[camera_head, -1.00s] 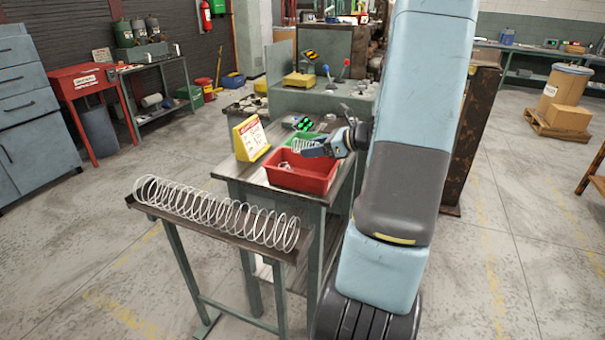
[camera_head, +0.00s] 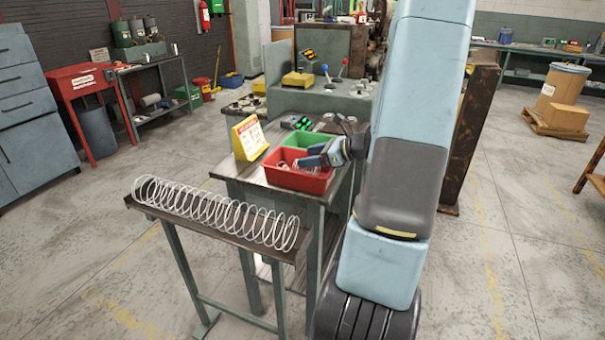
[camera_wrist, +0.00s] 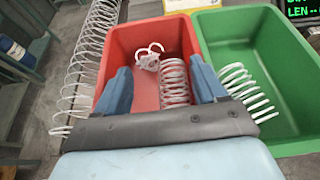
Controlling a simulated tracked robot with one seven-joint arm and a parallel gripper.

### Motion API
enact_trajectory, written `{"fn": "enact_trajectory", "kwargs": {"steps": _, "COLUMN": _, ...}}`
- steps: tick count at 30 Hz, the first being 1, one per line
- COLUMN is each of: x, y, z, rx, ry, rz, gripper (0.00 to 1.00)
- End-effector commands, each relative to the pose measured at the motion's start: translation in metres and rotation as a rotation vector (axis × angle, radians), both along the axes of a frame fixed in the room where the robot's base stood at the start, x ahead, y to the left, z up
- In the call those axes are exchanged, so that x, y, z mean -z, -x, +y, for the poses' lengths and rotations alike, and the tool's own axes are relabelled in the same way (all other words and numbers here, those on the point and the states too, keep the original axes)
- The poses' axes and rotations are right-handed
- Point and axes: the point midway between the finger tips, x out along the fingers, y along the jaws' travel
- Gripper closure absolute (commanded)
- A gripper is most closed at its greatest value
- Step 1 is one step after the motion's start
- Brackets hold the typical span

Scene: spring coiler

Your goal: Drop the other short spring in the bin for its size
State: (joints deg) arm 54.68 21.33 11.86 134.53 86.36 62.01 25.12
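My gripper (camera_wrist: 158,66) is open over the red bin (camera_wrist: 117,42), one finger on each side. A short coiled spring (camera_wrist: 174,80) shows between the fingers, nearer the right one, with gaps to both; its height above the bin floor is unclear. A tangled white spring (camera_wrist: 148,57) lies in the red bin beyond it. Another coiled spring (camera_wrist: 245,90) shows in the green bin (camera_wrist: 235,30), beside the right finger. In the head view my gripper (camera_head: 312,157) is over the red bin (camera_head: 290,180), with the green bin (camera_head: 305,140) behind.
A long spring (camera_head: 215,213) lies in a trough stand (camera_head: 160,212) in front of the bench. A yellow sign (camera_head: 249,138) stands left of the bins. A coiler machine with levers (camera_head: 325,100) is behind. A dark display (camera_wrist: 303,8) is at the wrist view's upper right.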

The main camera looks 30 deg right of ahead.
Motion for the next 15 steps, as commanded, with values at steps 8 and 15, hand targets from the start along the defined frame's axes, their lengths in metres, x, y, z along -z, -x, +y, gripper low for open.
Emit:
{"fn": "enact_trajectory", "kwargs": {"steps": 8, "x": -0.0012, "y": -0.0017, "z": -0.0032, "rx": 0.007, "ry": 0.004, "rz": -0.003, "gripper": 0.15}}
{"fn": "enact_trajectory", "kwargs": {"steps": 15, "x": -0.0059, "y": 0.0059, "z": -0.0113, "rx": 0.012, "ry": 0.007, "rz": -0.005, "gripper": 0.15}}
